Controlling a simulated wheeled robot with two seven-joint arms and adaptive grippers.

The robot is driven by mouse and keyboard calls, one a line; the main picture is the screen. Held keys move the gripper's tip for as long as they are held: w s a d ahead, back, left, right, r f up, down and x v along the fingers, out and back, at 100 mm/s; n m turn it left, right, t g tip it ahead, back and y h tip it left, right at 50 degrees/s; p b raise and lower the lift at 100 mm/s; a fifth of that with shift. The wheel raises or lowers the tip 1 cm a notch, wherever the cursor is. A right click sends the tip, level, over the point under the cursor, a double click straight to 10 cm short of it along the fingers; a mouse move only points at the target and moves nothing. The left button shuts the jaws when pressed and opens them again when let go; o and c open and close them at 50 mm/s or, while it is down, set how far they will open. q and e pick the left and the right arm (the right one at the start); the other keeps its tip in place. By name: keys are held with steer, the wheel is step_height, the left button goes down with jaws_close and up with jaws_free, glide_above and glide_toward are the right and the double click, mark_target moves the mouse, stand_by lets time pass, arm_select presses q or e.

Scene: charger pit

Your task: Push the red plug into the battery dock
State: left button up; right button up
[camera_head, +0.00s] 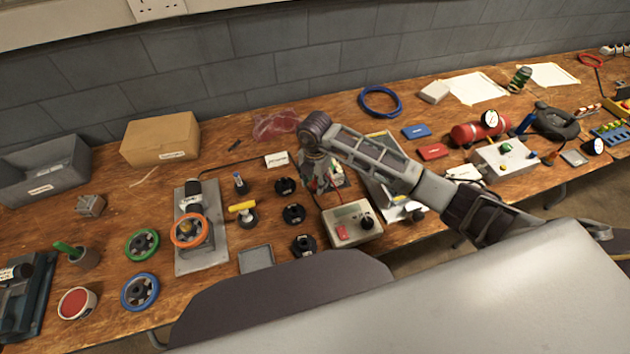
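My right arm reaches in from the right, and its wrist bends down over the middle of the bench. My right gripper (320,178) points down at the bench behind a grey box with a display. Its fingers are small and mixed with coloured parts, so I cannot tell whether they are open or hold something. I cannot make out the red plug; it may be hidden at the gripper. I cannot pick out the battery dock for certain; the wrist and forearm cover part of that area. My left gripper is not in view.
The grey box (352,226) with a red part and black knob stands just in front of the gripper. Black round fittings (293,214) stand to its left. A blue block (417,131), a red block (432,151) and a red cylinder (478,131) lie right of my forearm.

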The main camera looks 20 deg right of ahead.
steer(key=shift+r, duration=4)
steer(key=shift+r+p, duration=0.3)
